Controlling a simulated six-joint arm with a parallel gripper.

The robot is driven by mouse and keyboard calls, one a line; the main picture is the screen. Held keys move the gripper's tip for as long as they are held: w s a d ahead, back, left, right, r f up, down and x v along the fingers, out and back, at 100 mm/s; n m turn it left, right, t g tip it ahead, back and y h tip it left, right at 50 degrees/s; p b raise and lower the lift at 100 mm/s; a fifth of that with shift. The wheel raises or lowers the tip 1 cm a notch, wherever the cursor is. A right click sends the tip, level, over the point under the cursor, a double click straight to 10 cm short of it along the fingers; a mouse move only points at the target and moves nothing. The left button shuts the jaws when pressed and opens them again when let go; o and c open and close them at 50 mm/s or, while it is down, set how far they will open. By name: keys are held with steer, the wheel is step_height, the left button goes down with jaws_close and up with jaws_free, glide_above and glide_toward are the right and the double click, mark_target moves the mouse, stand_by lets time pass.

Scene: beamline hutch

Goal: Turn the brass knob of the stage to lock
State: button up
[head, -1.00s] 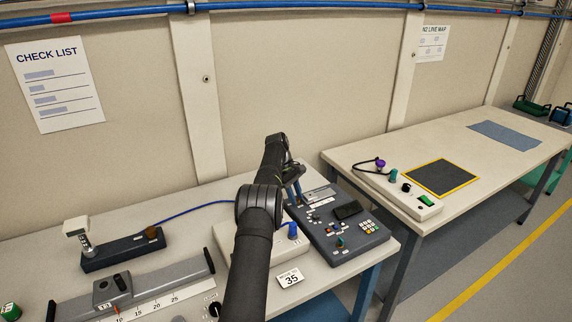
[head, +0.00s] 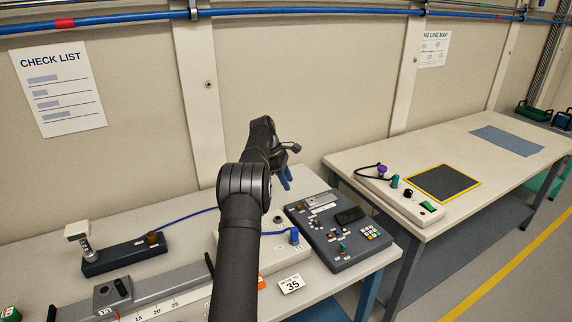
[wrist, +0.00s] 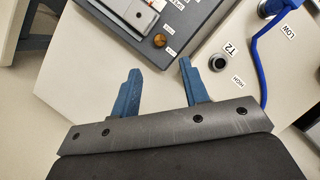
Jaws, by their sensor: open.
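A small brass knob (wrist: 160,40) sits near the corner of a dark grey panel, beside a silver fitting (wrist: 137,14), with small labels around it that I cannot read. The panel (head: 340,258) also shows in the head view, on the near bench. My gripper (wrist: 159,68) is open and empty, its blue fingers apart; in the wrist picture the knob shows just beyond and between the fingertips. In the head view my gripper (head: 286,178) hangs above the panel's back left part, not touching it. A brown-topped knob (head: 154,238) also stands on a dark block at the left.
A white box carries a socket (wrist: 217,63) labelled T2 and a blue plug (head: 294,236) with a blue cable. A grey rail with a scale (head: 160,298) lies at the front left. A "35" card (head: 291,284) lies near the bench edge. A second bench (head: 470,150) stands right.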

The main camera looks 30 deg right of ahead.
steer(key=shift+s+a+r+m+t, duration=1)
steer(key=shift+r+m, duration=0.4)
steer(key=shift+r, duration=4.35)
steer(key=s+a+r+m+t, duration=0.2)
steer(key=s+a+m, duration=0.1)
steer(key=s, duration=0.3)
steer(key=s+a+r+m+t+y, duration=0.1)
steer(key=s+a+r+m+t, duration=0.1)
steer(key=s+m, duration=0.3)
steer(key=shift+s+a+r+t, duration=0.3)
steer(key=shift+s+a+r, duration=0.35)
steer(key=shift+s, duration=0.5)
steer(key=shift+f, duration=0.1)
steer(key=shift+c, duration=0.2)
steer(key=shift+c, duration=1.1)
steer(key=m+g+h, duration=0.1)
steer(key=m, duration=1)
glide_toward(299, 204)
steer(key=x, duration=0.8)
steer(key=shift+a, duration=0.1)
steer(key=shift+c, duration=0.4)
